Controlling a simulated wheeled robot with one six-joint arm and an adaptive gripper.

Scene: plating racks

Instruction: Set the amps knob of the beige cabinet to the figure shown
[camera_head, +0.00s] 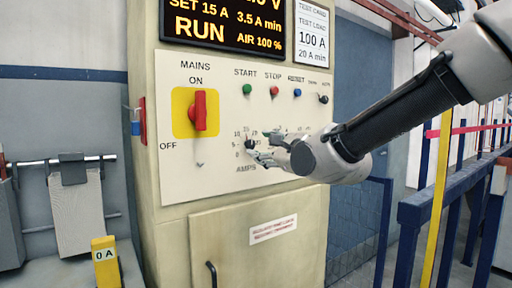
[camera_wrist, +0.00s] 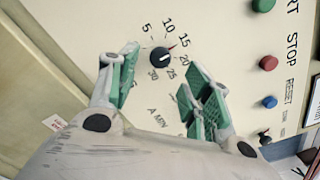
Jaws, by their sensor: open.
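The beige cabinet (camera_head: 172,110) has a small dark amps knob (camera_head: 249,144) on its front panel, above the word AMPS. In the wrist view the knob (camera_wrist: 160,57) has a white line and a scale from 5 to 30; a red mark shows near 15 to 20. My gripper (camera_head: 263,147) is close to the panel at the knob. In the wrist view its green-padded fingers (camera_wrist: 163,85) are spread, one on each side and slightly short of the knob, with nothing between them. Contact is not visible. The display (camera_head: 222,25) reads SET 15 A and RUN.
A card (camera_head: 313,40) reads TEST LOAD 100 A, 20 A min. A red mains switch (camera_head: 199,111) is left of the knob. Green (camera_head: 247,89), red (camera_head: 274,91) and blue (camera_head: 297,93) buttons sit above. My gripper partly hides another scale, labelled A MIN. Blue rails (camera_head: 425,212) stand right.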

